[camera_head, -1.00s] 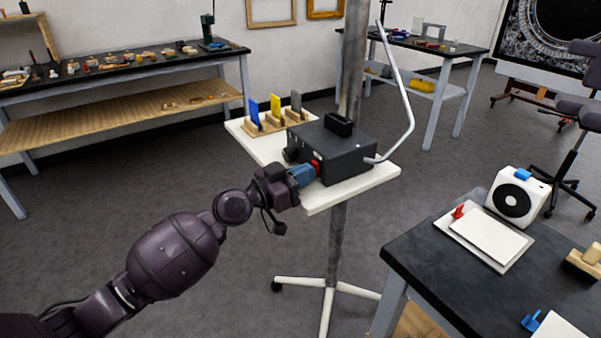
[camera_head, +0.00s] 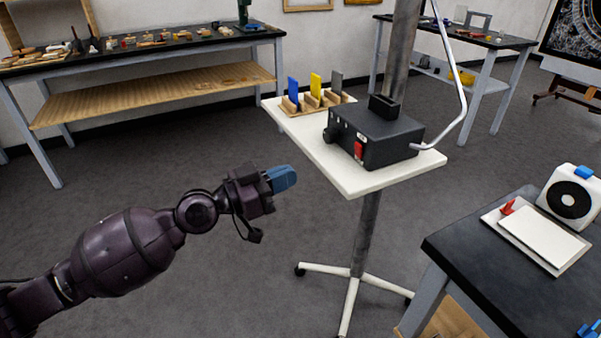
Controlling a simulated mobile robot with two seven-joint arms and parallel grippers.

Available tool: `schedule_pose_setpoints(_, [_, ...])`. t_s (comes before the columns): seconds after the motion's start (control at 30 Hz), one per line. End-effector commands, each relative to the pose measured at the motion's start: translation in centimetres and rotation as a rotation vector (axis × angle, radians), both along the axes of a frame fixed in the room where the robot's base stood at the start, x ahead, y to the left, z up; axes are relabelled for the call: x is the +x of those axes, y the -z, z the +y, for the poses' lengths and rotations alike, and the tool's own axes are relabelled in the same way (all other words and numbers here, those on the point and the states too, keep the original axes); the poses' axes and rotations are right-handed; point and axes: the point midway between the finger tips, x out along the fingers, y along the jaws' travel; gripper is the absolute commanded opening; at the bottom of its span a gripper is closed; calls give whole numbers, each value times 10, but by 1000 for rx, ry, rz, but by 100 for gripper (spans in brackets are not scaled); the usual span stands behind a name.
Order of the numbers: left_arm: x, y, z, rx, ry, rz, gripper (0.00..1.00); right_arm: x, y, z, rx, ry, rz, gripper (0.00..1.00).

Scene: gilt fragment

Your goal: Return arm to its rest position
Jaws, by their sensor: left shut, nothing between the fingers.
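My left gripper (camera_head: 283,179) has blue fingers and is shut and empty. It hangs in the air over the floor, left of the white stand shelf (camera_head: 358,186) and apart from it. My left arm (camera_head: 125,252) reaches in from the lower left. On the shelf stands a black box (camera_head: 385,140) with a red switch (camera_head: 359,150) on its front, a knob on its left side and a slot on top. My right gripper is out of view.
Blue, yellow and grey plates (camera_head: 316,85) stand in wooden holders on the shelf. The stand's pole (camera_head: 364,235) and splayed feet are right of my gripper. A dark table (camera_head: 490,262) with a white speaker-like box (camera_head: 571,198) is at right. Open floor lies below my arm.

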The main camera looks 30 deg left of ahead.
Motion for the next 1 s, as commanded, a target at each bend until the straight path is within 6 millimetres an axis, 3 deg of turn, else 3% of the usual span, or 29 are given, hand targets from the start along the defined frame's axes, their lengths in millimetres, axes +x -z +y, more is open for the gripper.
schedule_pose_setpoints(0.73, [-3,0,1,-24,7,26,0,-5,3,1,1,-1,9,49])
schedule_pose_setpoints(1.0, [0,23,3,106,-38,43,0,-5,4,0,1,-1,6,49])
